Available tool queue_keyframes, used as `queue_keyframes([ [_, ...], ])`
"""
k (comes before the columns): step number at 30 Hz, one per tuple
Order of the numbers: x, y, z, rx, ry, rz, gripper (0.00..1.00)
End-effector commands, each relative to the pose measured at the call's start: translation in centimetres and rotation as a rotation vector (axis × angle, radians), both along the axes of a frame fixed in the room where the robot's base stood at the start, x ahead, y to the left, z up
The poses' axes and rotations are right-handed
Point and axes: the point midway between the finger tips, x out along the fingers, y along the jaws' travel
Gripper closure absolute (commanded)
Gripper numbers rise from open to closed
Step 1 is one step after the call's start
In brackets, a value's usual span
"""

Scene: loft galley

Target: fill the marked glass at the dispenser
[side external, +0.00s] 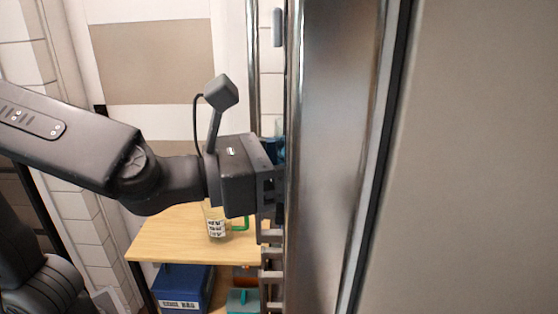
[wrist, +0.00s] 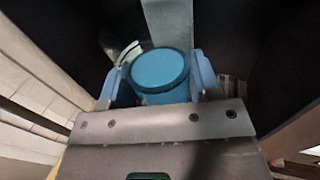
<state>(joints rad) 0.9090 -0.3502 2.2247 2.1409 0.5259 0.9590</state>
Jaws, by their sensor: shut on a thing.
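My gripper (wrist: 157,84) is shut on a round blue vessel (wrist: 159,68) in the wrist view, one finger on each side of it. Its top faces the camera as a flat blue disc; I cannot tell whether that is liquid or a lid, and no mark shows on it. A clear curved rim shows just behind its upper left. In the side view my gripper (side external: 268,185) reaches right, its fingertips hidden behind a steel panel. Only a sliver of the blue vessel (side external: 279,150) shows there. I cannot identify the dispenser for certain; a grey upright bar (wrist: 168,20) stands just beyond the vessel.
A tall steel panel (side external: 335,150) blocks the right of the side view. A clear, labelled container (side external: 216,222) with a green handle stands on a wooden table (side external: 165,238) below my gripper. A blue box (side external: 182,288) and a teal box (side external: 243,300) sit lower.

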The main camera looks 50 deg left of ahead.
Motion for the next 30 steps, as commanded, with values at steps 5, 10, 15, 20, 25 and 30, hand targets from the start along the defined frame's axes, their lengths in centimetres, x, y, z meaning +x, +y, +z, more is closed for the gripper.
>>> queue_keyframes([
  [5,0.27,-0.23,0.1,0.0,-0.003,0.001,0.75],
  [10,0.28,-0.25,0.11,0.0,-0.003,0.001,0.75],
  [15,0.29,-0.25,0.11,0.0,-0.003,0.001,0.75],
  [20,0.49,-0.45,0.13,0.0,-0.003,0.001,0.75],
  [25,0.81,-0.77,0.1,-0.001,-0.002,0.001,0.75],
  [30,1.11,-1.06,0.12,-0.001,-0.003,0.001,0.75],
])
